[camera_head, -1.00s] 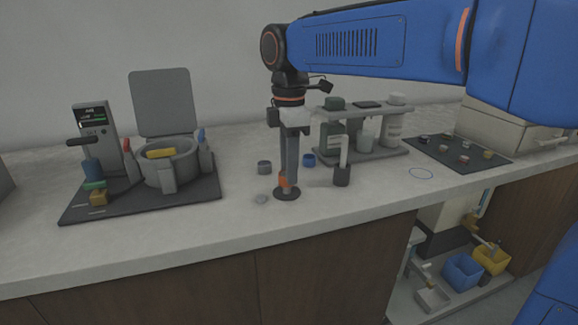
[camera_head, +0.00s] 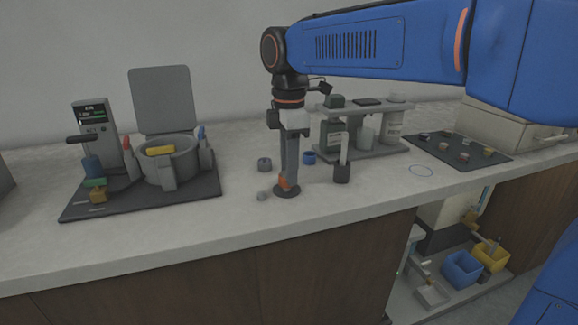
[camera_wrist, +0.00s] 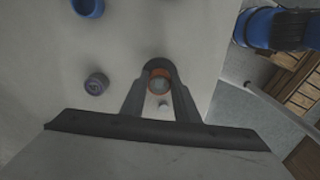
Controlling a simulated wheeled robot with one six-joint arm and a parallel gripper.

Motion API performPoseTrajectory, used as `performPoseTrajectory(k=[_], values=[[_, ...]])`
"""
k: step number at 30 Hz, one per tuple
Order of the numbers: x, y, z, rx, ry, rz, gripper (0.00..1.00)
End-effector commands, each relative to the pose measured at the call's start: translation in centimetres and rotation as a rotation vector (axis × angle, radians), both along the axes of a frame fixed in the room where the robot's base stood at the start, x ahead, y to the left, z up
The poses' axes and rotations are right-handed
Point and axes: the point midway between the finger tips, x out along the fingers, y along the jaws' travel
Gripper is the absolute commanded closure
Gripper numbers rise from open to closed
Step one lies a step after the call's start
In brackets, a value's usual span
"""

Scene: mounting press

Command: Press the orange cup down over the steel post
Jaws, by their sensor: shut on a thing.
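The orange cup (camera_head: 284,183) is between the fingertips of my gripper (camera_head: 288,180), low over the counter. It stands at a dark round base (camera_head: 287,191). In the wrist view the cup shows as an orange ring (camera_wrist: 152,73) between the two fingers (camera_wrist: 159,82), with grey inside it. My gripper is shut on the cup and points straight down. I cannot make out the steel post apart from the cup and fingers, nor how far the cup is down over it.
A small grey piece (camera_head: 262,196) lies just left of the base. The front counter is clear.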

Motion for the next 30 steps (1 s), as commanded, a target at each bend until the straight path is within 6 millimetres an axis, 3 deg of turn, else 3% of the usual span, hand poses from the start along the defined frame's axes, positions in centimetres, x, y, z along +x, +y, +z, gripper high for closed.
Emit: performPoseTrajectory(k=[29, 30], values=[[0.0, 0.0, -1.2, 0.000, 0.000, 0.000, 0.99], [0.0, 0.0, -1.2, 0.000, 0.000, 0.000, 0.70]])
